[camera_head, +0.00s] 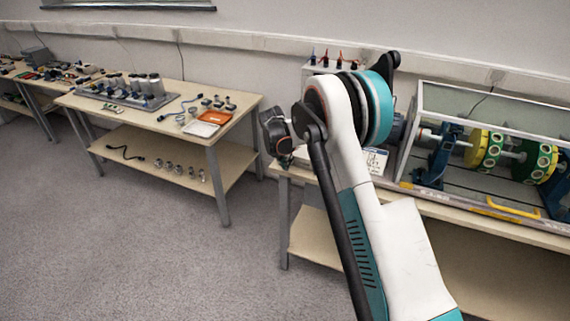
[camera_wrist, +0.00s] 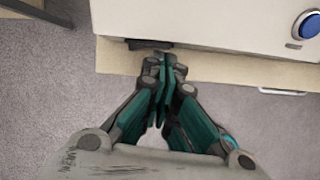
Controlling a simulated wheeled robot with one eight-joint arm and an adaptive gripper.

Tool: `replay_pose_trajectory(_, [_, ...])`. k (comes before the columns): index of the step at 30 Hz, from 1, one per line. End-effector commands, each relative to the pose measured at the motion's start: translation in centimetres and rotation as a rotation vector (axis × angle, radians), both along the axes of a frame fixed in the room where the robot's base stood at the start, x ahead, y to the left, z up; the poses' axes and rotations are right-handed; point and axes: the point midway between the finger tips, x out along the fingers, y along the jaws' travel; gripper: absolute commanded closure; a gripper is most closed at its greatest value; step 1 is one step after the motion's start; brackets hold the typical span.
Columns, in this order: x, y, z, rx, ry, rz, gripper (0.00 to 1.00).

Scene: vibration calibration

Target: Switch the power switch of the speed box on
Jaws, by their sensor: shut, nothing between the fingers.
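The speed box appears to be the white box (camera_wrist: 215,22) at the top of the wrist view. A black part (camera_wrist: 148,44) sits low on its near side; it may be the power switch, but whether it is on or off cannot be told. A blue round button (camera_wrist: 308,25) is on the box's right. My gripper (camera_wrist: 165,62) is shut and empty, its fingertips just below the box's lower edge and close to the black part; contact cannot be told. In the head view my arm covers most of the box, and its top edge (camera_head: 318,68) shows behind.
A glass-sided rig (camera_head: 490,204) with yellow and green discs (camera_head: 484,148) stands on the same table (camera_head: 300,170), to the right. A second table (camera_head: 245,106) with parts and an orange tray (camera_head: 214,117) is at left. Open floor (camera_head: 150,235) lies between.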

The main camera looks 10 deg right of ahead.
Motion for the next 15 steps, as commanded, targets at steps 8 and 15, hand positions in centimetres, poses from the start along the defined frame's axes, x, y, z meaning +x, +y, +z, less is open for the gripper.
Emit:
replay_pose_trajectory(8, [0.04,-0.04,0.03,-0.001,-0.002,-0.001,1.00])
replay_pose_trajectory(15, [0.37,0.71,0.02,0.000,-0.001,-0.001,1.00])
